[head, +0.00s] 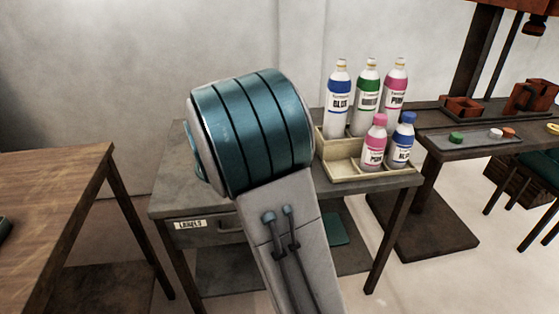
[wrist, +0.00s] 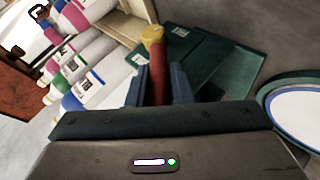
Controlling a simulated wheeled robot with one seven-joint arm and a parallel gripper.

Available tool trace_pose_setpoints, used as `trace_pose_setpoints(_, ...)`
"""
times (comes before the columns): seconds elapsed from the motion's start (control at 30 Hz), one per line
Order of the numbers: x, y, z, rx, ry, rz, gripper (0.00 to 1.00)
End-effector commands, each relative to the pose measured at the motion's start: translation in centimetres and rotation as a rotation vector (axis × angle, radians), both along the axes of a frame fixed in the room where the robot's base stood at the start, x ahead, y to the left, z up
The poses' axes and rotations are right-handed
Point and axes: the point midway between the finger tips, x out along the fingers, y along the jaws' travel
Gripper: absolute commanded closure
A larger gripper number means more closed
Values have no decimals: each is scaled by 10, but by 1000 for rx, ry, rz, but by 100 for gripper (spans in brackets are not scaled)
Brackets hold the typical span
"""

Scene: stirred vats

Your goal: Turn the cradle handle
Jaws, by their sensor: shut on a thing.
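In the wrist view, my gripper (wrist: 160,88) has its two blue fingers closed on either side of a red handle (wrist: 158,80) with a yellow end (wrist: 153,35). The handle looks like the cradle handle and sticks out past the fingertips. Dark green flat pieces (wrist: 222,68) with small labels lie behind it; I cannot tell whether they belong to the cradle. In the head view my own arm hides the gripper, the handle and the middle of the grey table (head: 172,150).
A cream divided rack (head: 345,172) with several bottles, such as a blue-labelled one (head: 339,95), stands at the table's right end. A round white dish with a green rim (wrist: 298,112) is at the right of the wrist view. A brown table (head: 55,180) stands at left.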

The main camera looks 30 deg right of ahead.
Motion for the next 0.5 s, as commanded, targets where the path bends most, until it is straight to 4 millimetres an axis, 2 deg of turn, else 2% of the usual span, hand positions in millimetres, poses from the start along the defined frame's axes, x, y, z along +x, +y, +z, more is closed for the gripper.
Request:
trace_pose_setpoints(0.03,0,0,-7,-45,12,-1,100)
trace_pose_setpoints(0.5,0,0,-5,-423,121,-3,100)
